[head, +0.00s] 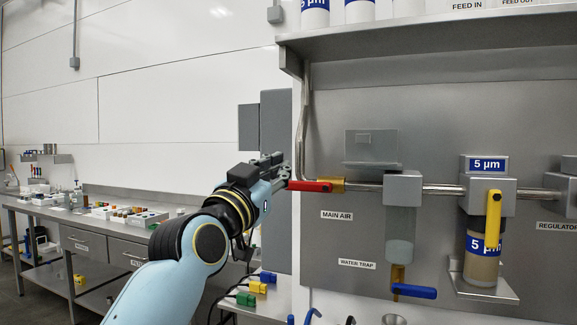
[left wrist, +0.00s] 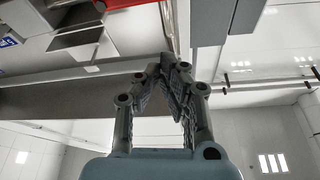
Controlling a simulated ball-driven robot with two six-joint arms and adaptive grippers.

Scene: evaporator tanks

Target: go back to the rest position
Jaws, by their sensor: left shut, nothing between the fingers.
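My left gripper (head: 276,162) is raised at the end of my blue arm, close to the left edge of the grey panel. Its fingers are shut with nothing between them; the left wrist view shows the fingertips together (left wrist: 168,64). The red valve handle (head: 310,186) lies level, just right of the gripper in the head view. I cannot tell whether they touch. A red part (left wrist: 128,3) shows at the top edge of the left wrist view. My right gripper is not in view.
The panel (head: 340,270) carries a water trap (head: 401,235), a filter with a yellow handle (head: 493,218) and a blue handle (head: 414,291). A shelf (head: 430,30) overhangs it. Grey boxes (head: 275,125) stand behind the gripper. A workbench (head: 85,228) is at left.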

